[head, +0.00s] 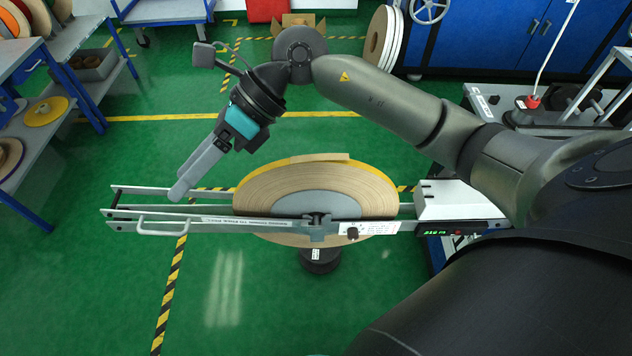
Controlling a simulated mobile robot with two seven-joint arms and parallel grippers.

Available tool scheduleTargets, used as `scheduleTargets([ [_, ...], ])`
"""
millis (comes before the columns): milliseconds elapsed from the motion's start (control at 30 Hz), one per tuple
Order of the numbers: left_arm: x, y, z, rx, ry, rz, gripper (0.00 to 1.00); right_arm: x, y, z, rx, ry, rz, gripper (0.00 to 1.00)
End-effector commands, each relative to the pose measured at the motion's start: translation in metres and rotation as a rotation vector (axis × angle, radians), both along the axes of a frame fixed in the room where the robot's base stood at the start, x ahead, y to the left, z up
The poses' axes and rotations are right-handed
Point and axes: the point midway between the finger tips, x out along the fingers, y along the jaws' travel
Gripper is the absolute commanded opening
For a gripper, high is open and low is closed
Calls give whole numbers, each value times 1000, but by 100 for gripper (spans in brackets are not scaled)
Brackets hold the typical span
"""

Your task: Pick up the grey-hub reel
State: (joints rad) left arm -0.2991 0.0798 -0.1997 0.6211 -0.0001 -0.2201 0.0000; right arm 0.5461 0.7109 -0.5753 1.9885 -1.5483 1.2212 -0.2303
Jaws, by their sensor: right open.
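A large reel of tan tape with a yellow edge band and a grey centre (312,204) sits in the payoff frame (160,219). A metal bar of the frame and a clamp-like fitting cross in front of its centre. My right gripper (180,192) hangs to the left of this reel, above the left part of the frame, apart from the reel. It is open with nothing seen between its fingers, which overlap in this view. My left gripper is not in view.
A white box (455,200) and a small display (440,232) sit at the frame's right end. Blue shelves with more reels (45,110) stand at the left. White-flanged reels (378,35) stand upright at the back. The green floor at front left is clear.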

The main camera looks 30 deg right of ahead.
Motion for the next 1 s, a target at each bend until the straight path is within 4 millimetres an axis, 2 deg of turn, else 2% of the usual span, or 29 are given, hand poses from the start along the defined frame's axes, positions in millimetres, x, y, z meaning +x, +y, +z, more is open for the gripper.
scheduleTargets([
  [100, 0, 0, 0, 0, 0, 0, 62, 12, -56, -26, -306, -33, 35, 57],
  [200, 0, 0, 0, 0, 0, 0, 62, 20, -108, -36, -544, -31, 43, 57],
  [300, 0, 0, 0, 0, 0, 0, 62, 24, -155, -37, -738, -9, 34, 57],
  [433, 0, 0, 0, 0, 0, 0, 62, 25, -197, -31, -901, 25, 15, 57],
  [567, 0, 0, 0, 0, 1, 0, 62, 24, -214, -29, -969, 44, 6, 57],
  [667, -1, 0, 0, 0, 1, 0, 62, 23, -216, -40, -979, 53, 7, 57],
  [1000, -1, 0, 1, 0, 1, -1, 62, 22, -215, -109, -973, 51, 7, 57],
])
